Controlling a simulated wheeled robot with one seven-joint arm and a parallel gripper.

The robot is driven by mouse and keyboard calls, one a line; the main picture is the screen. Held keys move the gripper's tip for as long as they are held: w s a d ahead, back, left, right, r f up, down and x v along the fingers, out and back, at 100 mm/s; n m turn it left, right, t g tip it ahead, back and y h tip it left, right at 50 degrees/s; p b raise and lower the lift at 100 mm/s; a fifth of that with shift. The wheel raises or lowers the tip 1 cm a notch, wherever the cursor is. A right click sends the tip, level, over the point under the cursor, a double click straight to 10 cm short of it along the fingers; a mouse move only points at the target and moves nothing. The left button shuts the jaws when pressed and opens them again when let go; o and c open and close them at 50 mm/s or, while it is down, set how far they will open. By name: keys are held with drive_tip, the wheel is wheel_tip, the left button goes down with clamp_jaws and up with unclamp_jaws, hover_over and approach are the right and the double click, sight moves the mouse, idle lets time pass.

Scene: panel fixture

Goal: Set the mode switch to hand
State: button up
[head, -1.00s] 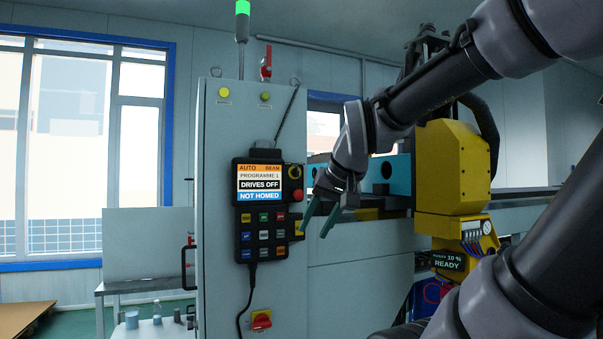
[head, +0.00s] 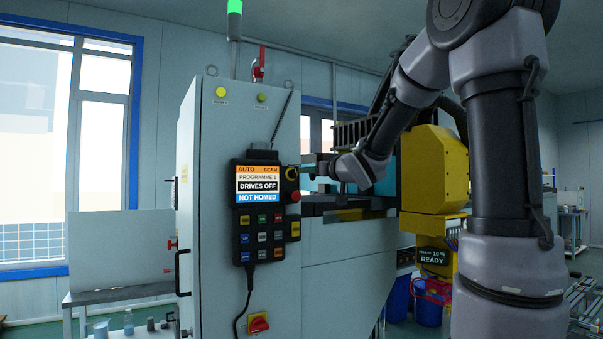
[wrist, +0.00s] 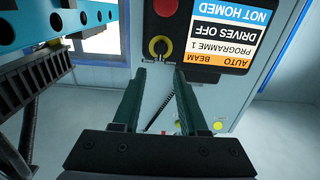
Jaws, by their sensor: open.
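The mode switch, a black knob on a yellow ring, sits at the upper right of the black pendant (head: 243,221); it shows in the head view (head: 292,173) and the wrist view (wrist: 159,47). Its exact pointing is too small to tell. The pendant screen (head: 257,184) reads AUTO, BEAM, PROGRAMME 1, DRIVES OFF, NOT HOMED. My gripper (wrist: 160,69) is open and empty, its two green fingers reaching toward the switch. In the wrist view the switch lies between and just beyond the fingertips; contact cannot be told. In the head view my gripper (head: 309,168) is just right of the switch.
A red button (head: 295,197) sits just below the switch. The grey cabinet (head: 213,280) carries the pendant, with a red rotary handle (head: 259,323) low down. The yellow machine head (head: 436,170) and teal beam lie right of and behind my gripper.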

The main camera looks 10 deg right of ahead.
sight(296, 171)
drive_tip(key=x, duration=0.9)
drive_tip(key=shift+f, duration=0.1)
clamp_jaws()
